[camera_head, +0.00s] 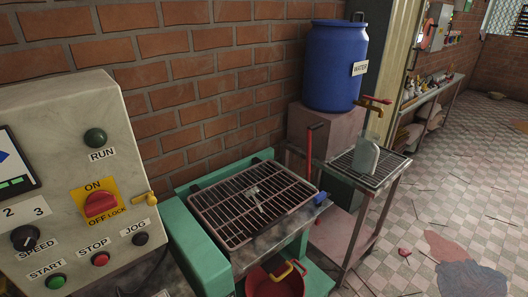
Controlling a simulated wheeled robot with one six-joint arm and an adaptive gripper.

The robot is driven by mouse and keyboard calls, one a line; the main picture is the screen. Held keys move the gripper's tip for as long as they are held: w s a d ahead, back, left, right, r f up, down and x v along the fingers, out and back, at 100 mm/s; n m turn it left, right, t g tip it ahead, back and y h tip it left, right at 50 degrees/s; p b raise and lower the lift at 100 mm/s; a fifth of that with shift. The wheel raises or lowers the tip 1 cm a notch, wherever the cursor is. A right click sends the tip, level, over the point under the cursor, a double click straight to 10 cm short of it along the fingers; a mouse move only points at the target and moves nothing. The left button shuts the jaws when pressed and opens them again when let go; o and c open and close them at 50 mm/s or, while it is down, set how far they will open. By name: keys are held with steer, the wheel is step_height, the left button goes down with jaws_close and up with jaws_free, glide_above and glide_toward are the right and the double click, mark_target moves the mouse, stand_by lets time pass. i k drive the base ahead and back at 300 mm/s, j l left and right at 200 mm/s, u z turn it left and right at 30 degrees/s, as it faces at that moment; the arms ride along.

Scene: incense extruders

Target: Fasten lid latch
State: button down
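A dark wire grille lid with a reddish rim (220,213) lies flat over the top of a green machine (189,240). A small metal piece (256,199) sits near the middle of the grille. A small blue piece (321,198) is at the grille's right corner; it may be the latch, but it is too small to tell its state. A lever with a red shaft and dark grip (309,146) stands upright at the far right side of the grille. My gripper is not in view.
A control box (65,120) with buttons and a red switch (100,204) stands at left. A red pot (276,285) is below the grille. A blue water barrel (335,65), tap (374,105) and jug (364,160) are behind right. Tiled floor at right has scattered sticks.

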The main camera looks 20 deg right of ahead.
mark_target(318, 199)
steer(key=l, duration=1.6)
